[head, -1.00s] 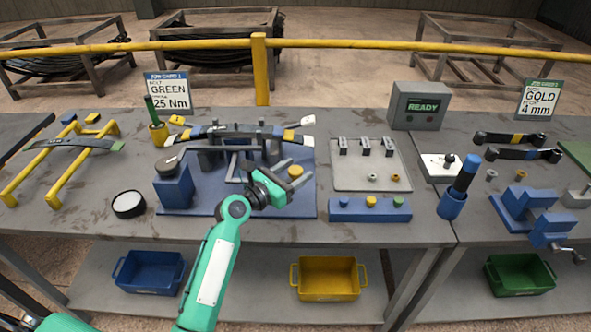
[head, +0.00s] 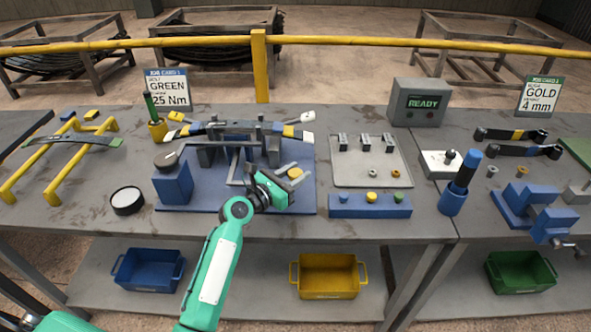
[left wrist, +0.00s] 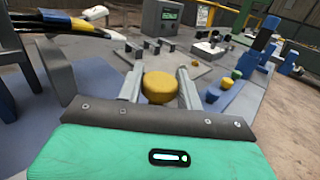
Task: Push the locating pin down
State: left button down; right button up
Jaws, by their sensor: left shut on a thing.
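A round yellow knob (head: 296,173), which looks like the head of the locating pin, stands at the right of the blue base plate (head: 306,203). My left gripper (head: 289,172) is at the knob. In the left wrist view the knob (left wrist: 160,88) sits between the two grey fingers of the left gripper (left wrist: 159,76), which are shut on it. The knob's stem is hidden, so I cannot tell how deep the pin sits. My right gripper is not in view.
The grey fixture with a leaf spring (head: 245,132) stands just behind the gripper. A blue block with a dark knob (head: 173,182) is to the left. A blue button box (head: 369,206) and a grey tray (head: 371,180) are to the right.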

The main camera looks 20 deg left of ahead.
pick_arm(q)
notch_tip(320, 180, down, 2)
jog(key=shift+f, duration=0.1)
jog(key=shift+r, duration=0.35)
jog(key=c, duration=1)
grip_release()
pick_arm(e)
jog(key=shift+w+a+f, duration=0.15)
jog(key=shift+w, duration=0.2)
pick_arm(q)
jog(key=shift+o, duration=0.2)
jog(key=b+v, duration=0.1)
jog(key=v, duration=1.1)
jog(key=shift+s+a, duration=0.2)
jog(key=shift+s, duration=0.15)
jog(key=shift+s+a, duration=0.2)
jog(key=shift+s, duration=0.2)
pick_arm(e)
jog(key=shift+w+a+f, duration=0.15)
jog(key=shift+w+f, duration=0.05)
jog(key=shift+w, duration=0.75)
